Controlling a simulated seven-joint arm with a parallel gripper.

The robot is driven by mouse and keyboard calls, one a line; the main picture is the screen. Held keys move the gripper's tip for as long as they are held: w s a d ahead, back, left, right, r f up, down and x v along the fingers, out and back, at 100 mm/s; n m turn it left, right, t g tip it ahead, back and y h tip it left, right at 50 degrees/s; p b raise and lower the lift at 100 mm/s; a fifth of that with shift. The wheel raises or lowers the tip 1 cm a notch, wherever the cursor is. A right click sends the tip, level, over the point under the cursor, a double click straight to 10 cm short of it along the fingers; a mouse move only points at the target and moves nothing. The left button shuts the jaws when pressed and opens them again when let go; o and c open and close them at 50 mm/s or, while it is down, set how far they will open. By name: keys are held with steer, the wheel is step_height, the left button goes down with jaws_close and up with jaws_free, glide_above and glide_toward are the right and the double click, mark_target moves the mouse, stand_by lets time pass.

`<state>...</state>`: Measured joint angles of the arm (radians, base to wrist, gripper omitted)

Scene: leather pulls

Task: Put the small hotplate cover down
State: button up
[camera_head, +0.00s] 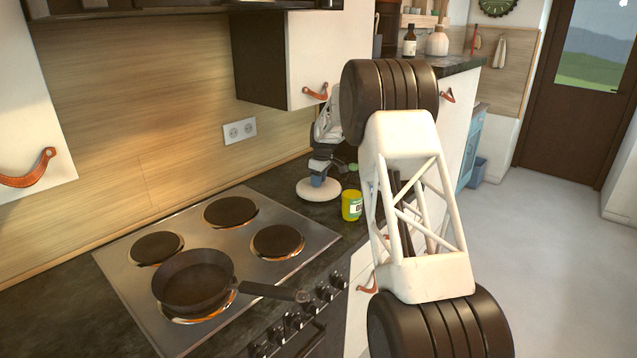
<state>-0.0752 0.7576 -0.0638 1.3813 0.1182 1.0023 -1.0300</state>
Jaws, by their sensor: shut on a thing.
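The small hotplate cover (304,191) is a pale round disc at the right of the stove, low over the dark countertop. My gripper (318,180) is above it, pointing down, shut on the middle of its top. The disc looks level. I cannot tell whether its underside touches the countertop or is slightly above it.
A wooden wall panel (150,130) is behind. Dark countertop (275,183) shows between stove and wall.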

steer(key=shift+f, duration=0.45)
steer(key=shift+f, duration=0.2)
steer(key=o, duration=0.9)
steer(key=shift+o, duration=0.2)
steer(key=shift+r, duration=0.1)
steer(key=shift+s+d+r, duration=0.1)
steer(key=shift+d+r, duration=0.05)
steer(key=shift+r, duration=1.25)
steer(key=shift+s+d+r, duration=0.1)
steer(key=shift+d+r, duration=0.05)
steer(key=shift+r, duration=1.25)
